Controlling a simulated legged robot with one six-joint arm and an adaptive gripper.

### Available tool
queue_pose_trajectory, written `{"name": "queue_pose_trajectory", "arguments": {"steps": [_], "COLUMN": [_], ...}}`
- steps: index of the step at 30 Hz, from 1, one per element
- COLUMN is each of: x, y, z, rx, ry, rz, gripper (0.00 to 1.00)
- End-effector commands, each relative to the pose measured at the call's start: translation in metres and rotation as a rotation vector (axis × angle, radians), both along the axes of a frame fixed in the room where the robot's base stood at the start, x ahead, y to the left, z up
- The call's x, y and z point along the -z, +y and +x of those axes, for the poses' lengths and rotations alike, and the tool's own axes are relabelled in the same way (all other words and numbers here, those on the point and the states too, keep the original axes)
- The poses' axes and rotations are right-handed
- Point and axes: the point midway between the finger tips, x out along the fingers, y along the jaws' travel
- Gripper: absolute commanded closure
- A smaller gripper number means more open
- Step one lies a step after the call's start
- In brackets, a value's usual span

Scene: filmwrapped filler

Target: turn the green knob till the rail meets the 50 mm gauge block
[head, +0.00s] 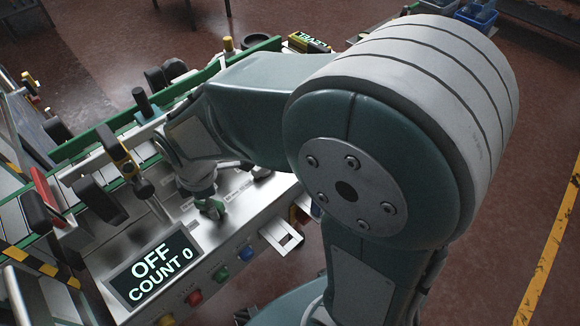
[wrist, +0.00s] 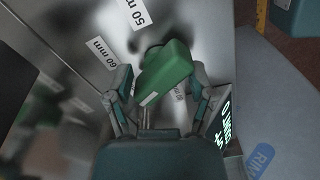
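The green knob (wrist: 165,72) is a chunky bar-shaped handle, lying aslant between the fingers of my gripper (wrist: 161,76) in the wrist view. The fingers are apart, one on each side of it. A gap shows on the left; I cannot tell if the right finger touches. In the head view the knob (head: 212,209) shows just below my gripper (head: 205,196) on the metal panel. Labels reading 50 mm (wrist: 138,12) and 60 mm (wrist: 102,54) lie beyond the knob. Green rails (head: 80,143) run along the conveyor. I cannot make out the 50 mm gauge block.
A display (head: 155,268) reads OFF, COUNT 0. Red (head: 195,298), green (head: 220,273) and blue (head: 247,252) buttons line the panel's front. A metal bracket (head: 283,238) juts out at the panel's right. My arm hides part of the conveyor. Open floor lies at right.

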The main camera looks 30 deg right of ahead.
Motion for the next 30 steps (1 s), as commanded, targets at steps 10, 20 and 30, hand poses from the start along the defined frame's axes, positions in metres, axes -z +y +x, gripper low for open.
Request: {"name": "queue_pose_trajectory", "arguments": {"steps": [10,20,30], "x": [-0.001,-0.056,-0.112], "y": [0.001,0.001,0.000], "z": [0.003,0.003,0.002], "rx": [-0.337,-0.354,-0.342], "ry": [-0.004,-0.007,-0.008], "rz": [0.000,0.001,0.001], "gripper": [0.34,0.34,0.34]}}
